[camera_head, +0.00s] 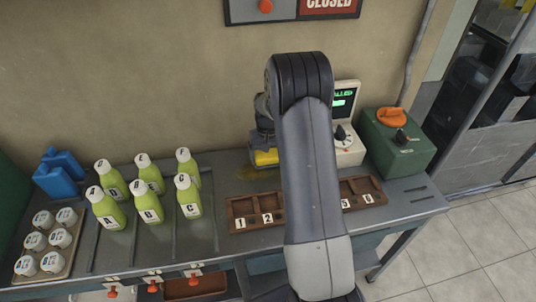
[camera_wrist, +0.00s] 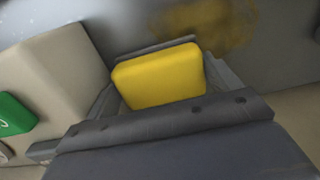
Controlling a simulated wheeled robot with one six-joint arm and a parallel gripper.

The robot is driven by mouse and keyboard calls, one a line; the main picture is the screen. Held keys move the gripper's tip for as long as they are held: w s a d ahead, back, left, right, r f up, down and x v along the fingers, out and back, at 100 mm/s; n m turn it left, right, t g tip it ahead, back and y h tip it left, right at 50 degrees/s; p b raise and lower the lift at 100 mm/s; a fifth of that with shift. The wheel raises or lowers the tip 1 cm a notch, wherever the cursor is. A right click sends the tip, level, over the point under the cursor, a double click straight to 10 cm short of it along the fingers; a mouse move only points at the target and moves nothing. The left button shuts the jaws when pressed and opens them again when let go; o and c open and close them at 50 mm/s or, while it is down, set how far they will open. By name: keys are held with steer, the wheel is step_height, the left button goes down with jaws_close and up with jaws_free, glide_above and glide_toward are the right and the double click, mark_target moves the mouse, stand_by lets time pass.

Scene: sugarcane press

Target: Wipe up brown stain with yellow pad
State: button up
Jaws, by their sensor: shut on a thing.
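The yellow pad (camera_wrist: 160,77) is between the jaws of my gripper (camera_wrist: 162,75) in the wrist view, and the jaws are shut on it. In the head view the yellow pad (camera_head: 264,158) shows just left of my arm, near the back of the bench. A brown stain (camera_wrist: 207,24) lies on the grey surface beside the pad, at the upper right in the wrist view. In the head view the stain (camera_head: 246,172) shows as a faint brownish patch left of and below the pad. My arm hides part of this area. I cannot tell whether the pad touches the surface.
A white device with a green display (camera_head: 345,98) and a green box with an orange knob (camera_head: 397,140) stand right of my arm. Green bottles (camera_head: 149,205) stand to the left. A brown numbered tray (camera_head: 255,212) lies in front of the stain. The wall is close behind.

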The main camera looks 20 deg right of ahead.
mark_target(256, 155)
steer(key=shift+f, duration=0.35)
